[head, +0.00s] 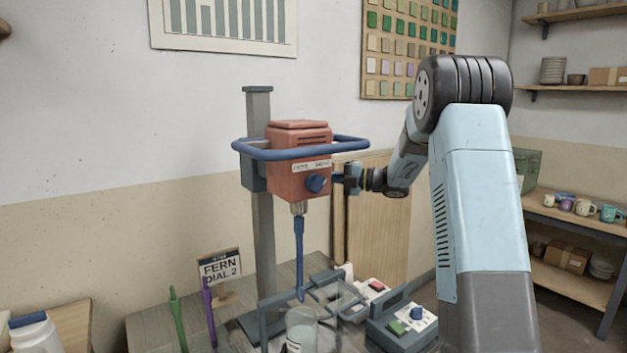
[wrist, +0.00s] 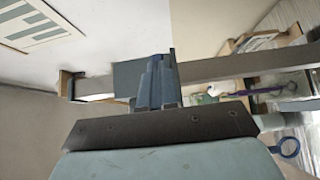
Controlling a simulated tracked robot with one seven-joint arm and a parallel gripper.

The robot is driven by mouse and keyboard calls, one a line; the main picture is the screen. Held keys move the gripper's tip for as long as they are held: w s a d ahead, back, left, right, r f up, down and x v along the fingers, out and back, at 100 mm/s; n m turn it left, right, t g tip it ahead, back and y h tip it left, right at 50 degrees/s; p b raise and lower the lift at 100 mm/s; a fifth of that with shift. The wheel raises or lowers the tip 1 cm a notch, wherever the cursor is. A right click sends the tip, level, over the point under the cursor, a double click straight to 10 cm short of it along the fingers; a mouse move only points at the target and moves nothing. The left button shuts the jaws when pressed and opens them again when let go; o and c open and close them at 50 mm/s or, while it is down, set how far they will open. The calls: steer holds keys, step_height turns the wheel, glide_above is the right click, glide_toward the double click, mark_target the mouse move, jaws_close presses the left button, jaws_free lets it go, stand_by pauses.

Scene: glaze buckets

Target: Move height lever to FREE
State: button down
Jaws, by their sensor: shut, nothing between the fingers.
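The mixer has a red head (head: 300,165) on a grey upright column (head: 263,230), with a blue hoop handle (head: 300,150) around it and a blue knob (head: 316,184) on its front. In the wrist view the column (wrist: 225,68) runs sideways behind my fingers. I cannot clearly pick out the height lever or its FREE mark in either view. My gripper (head: 345,180) is just right of the red head, near the hoop. It is shut and empty; its fingers show in the wrist view (wrist: 160,75) in front of the grey-blue carriage block (wrist: 128,76).
A blue shaft (head: 299,255) hangs from the head above a clear bucket (head: 302,328). A control box (head: 403,322) with a green button and blue knob stands to the right. A FERN DIAL 2 sign (head: 220,268) and upright green (head: 177,320) and purple tools (head: 209,312) stand left.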

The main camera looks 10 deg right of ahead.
steer(key=s+v, duration=0.1)
steer(key=v, duration=1.2)
steer(key=shift+s+a, duration=0.3)
steer(key=shift+a, duration=0.05)
